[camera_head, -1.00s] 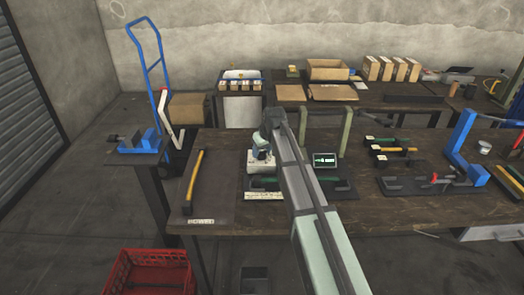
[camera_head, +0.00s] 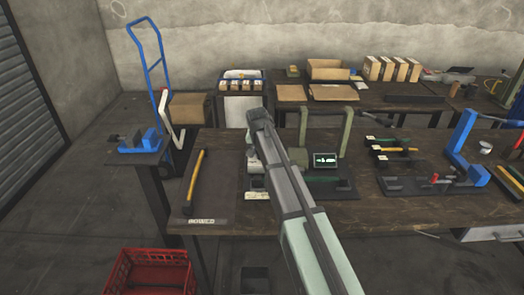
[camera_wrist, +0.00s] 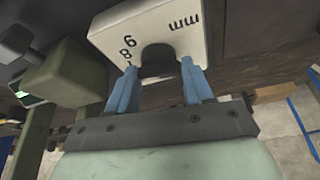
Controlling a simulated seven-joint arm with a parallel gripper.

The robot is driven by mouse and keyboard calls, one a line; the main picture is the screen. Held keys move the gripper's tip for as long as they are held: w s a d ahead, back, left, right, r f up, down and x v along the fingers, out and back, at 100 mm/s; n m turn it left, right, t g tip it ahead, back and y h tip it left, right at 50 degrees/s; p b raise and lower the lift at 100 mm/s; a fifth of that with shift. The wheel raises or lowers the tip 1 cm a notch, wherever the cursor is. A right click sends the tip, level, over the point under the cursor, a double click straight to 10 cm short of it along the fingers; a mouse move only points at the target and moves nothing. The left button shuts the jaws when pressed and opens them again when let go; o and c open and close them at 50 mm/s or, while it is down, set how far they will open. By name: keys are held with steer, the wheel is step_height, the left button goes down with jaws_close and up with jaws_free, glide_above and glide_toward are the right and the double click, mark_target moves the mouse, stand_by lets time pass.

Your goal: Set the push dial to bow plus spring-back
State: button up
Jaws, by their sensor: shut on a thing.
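In the wrist view, a white piece (camera_wrist: 140,25) marked with "mm" and figures like 8 and 6 sits between the two blue fingers of my gripper (camera_wrist: 156,78). In the head view my arm hides the fingers and most of the dial. A small dark display (camera_head: 325,160) with pale marks stands to the right of my gripper, too small to read.
A green press frame (camera_head: 346,130) rises behind the display. Yellow- and green-handled tools (camera_head: 392,152) and a blue clamp-like frame (camera_head: 462,140) are at right. The table's front middle is bare.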

steer(key=m+h, duration=0.1)
steer(key=m, duration=0.1)
steer(key=m+g+h, duration=0.1)
steer(key=m, duration=0.2)
steer(key=shift+w+a+m, duration=0.15)
steer(key=shift+a+m, duration=0.05)
steer(key=shift+m, duration=0.1)
steer(key=shift+m+g+h, duration=0.5)
steer(key=shift+m+g, duration=0.2)
steer(key=shift+m, duration=1.4)
steer(key=o, duration=1)
steer(key=shift+o, duration=0.2)
steer(key=v, duration=1.4)
steer(key=shift+f, duration=0.1)
